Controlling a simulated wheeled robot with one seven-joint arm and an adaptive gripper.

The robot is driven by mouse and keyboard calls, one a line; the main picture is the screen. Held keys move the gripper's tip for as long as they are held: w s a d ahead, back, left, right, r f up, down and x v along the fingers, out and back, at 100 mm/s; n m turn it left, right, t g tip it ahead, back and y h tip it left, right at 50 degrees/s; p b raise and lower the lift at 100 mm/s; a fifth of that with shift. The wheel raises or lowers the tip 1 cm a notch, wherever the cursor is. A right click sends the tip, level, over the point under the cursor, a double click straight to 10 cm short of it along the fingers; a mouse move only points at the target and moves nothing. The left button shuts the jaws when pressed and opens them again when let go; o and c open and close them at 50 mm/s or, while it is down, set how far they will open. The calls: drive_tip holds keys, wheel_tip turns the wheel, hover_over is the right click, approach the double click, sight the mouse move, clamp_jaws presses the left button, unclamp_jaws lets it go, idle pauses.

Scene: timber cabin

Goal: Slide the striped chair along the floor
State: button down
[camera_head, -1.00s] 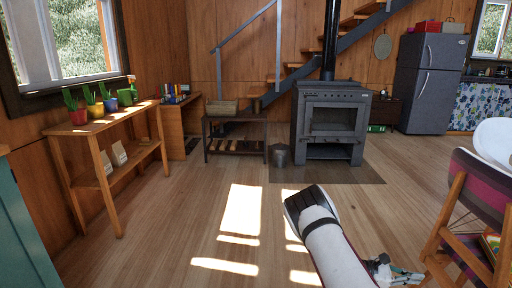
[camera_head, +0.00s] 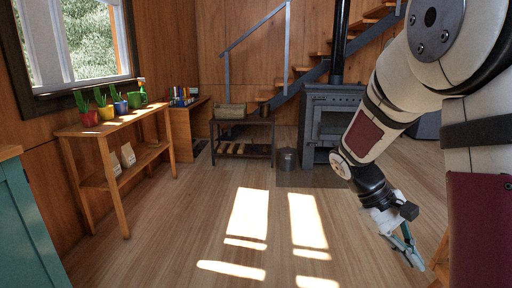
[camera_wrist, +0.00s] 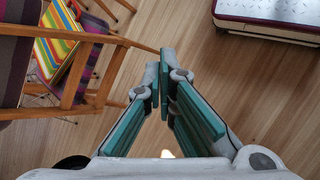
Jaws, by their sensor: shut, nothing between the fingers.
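The striped chair (camera_wrist: 75,78) fills the left of the wrist view, with a wooden frame and dark purple fabric panels. Brightly striped fabric (camera_wrist: 52,45) shows between its wooden bars. In the head view my arm hides most of the chair; a piece of its wood (camera_head: 441,264) shows at lower right. My gripper (camera_wrist: 162,62) is shut and empty, with its fingertips close to the end of a wooden bar. I cannot tell if they touch it. In the head view my gripper (camera_head: 412,258) points down, left of the visible chair wood.
Wide plank floor is clear in the middle and front. A plant shelf (camera_head: 118,125) stands along the left wall beside a teal cabinet (camera_head: 30,225). A low bench (camera_head: 243,130), a metal bucket (camera_head: 287,160) and the stove (camera_head: 318,110) stand at the back.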

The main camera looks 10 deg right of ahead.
drive_tip(key=s+a+r+m+t+y, duration=0.1)
drive_tip(key=s+a+r+t+y, duration=0.25)
drive_tip(key=s+a, duration=0.65)
drive_tip(key=s+a+r+m+t+y, duration=0.15)
drive_tip(key=s+a+r, duration=0.25)
drive_tip(key=s+a, duration=0.55)
wheel_tip(320, 180, up, 35)
drive_tip(key=s+t+p, duration=0.1)
drive_tip(key=t+p, duration=0.3)
drive_tip(key=p, duration=2.9)
drive_tip(key=shift+d+n+t+y+p, duration=0.25)
drive_tip(key=shift+n+t+y+p, duration=0.05)
drive_tip(key=shift+n+t+y, duration=0.15)
drive_tip(key=shift+f, duration=0.1)
